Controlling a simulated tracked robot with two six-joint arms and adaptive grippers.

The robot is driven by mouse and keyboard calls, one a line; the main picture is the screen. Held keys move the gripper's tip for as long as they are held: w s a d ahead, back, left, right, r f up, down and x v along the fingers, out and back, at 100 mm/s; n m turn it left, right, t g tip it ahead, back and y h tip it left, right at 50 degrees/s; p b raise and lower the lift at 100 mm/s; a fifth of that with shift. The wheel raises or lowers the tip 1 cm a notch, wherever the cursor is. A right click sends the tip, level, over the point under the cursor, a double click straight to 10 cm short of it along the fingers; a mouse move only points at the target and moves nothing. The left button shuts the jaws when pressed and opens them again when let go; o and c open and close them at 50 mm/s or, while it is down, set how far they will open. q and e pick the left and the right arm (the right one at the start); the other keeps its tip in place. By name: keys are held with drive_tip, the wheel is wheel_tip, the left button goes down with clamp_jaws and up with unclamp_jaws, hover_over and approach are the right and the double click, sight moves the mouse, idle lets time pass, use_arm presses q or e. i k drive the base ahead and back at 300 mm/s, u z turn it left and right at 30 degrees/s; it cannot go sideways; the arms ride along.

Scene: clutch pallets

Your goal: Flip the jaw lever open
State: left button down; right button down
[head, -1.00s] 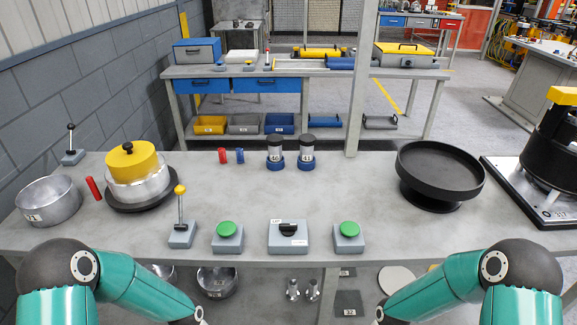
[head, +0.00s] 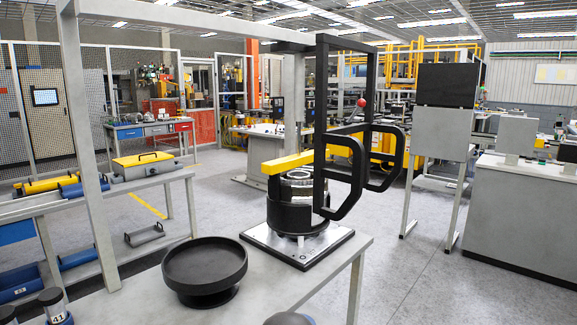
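I see no part that I can surely name as the jaw lever. A red ball knob (head: 361,103) shows beside a black frame with looped handles (head: 366,170), to the right of a black fixture (head: 290,216). Whether the knob belongs to a lever, I cannot tell. The fixture stands on a square metal plate at the table's right end. A yellow bar (head: 285,163) lies across its top, and grey ringed parts show below the bar. Neither gripper is in view. A dark rounded part at the bottom edge is probably my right arm.
A black round dish on a pedestal (head: 204,267) stands on the grey table (head: 130,303), left of the fixture. A dark-capped jar labelled 41 (head: 53,308) is at the lower left. Open floor (head: 415,275) lies to the right.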

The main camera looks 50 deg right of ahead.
sight(362, 102)
drive_tip(key=u, duration=1.45)
drive_tip(key=i, duration=0.1)
drive_tip(key=z, duration=2.95)
drive_tip(key=k, duration=0.55)
drive_tip(key=z, duration=0.2)
drive_tip(key=i, duration=0.8)
drive_tip(key=z, duration=0.6)
drive_tip(key=i, duration=0.9)
drive_tip(key=z, duration=0.4)
